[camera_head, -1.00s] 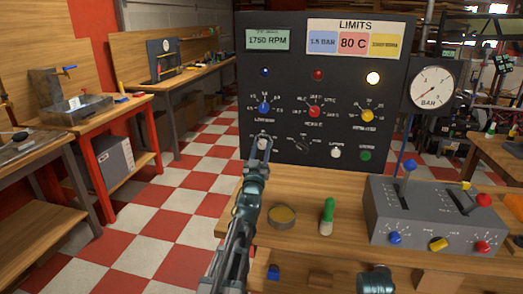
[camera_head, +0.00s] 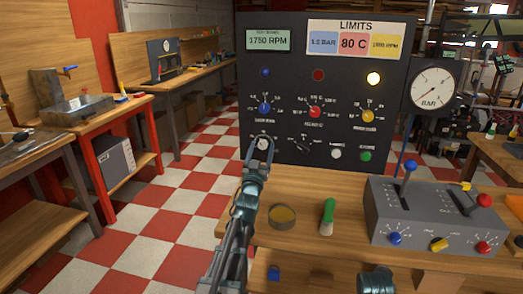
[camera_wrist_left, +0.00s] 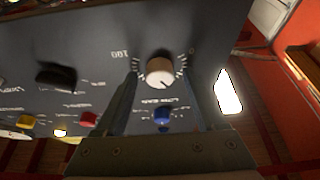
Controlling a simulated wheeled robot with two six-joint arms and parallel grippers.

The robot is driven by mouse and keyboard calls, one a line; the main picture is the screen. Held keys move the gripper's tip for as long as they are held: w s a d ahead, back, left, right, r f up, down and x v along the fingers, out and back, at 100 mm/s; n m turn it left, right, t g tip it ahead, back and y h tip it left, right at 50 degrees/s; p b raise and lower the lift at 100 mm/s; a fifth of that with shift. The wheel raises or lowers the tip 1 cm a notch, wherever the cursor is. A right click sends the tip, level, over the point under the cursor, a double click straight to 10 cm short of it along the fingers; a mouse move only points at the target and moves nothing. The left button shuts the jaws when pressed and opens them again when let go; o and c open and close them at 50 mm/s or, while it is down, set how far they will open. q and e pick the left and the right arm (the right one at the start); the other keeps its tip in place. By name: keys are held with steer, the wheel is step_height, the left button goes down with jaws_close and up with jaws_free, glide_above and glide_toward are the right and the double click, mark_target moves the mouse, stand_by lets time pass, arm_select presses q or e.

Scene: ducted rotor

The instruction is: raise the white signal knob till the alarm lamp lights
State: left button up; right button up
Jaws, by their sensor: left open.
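The white signal knob (camera_head: 262,144) is at the lower left of the dark panel (camera_head: 290,40). In the left wrist view the white knob (camera_wrist_left: 160,70) sits inside a scale marked 0 and 100. My left gripper (camera_head: 261,142) is open in front of it. In the wrist view the fingers stand either side of the knob with gaps; contact does not show. Three lamps cross the panel: blue (camera_head: 265,72) and red (camera_head: 318,75) look dark, and a pale yellow one (camera_head: 373,79) is lit. I cannot read which is the alarm lamp.
Blue (camera_head: 264,107), red (camera_head: 315,111) and yellow (camera_head: 368,115) knobs sit above. A black knob (camera_head: 303,146), white button (camera_head: 336,154) and green button (camera_head: 366,156) are to the right. A tin (camera_head: 283,217), green-topped item (camera_head: 328,217) and lever box (camera_head: 440,213) stand on the bench.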

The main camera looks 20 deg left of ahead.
arm_select(q)
steer(key=b+v, duration=0.3)
steer(key=v, duration=0.4)
steer(key=shift+s, duration=0.2)
steer(key=shift+d+f, duration=0.1)
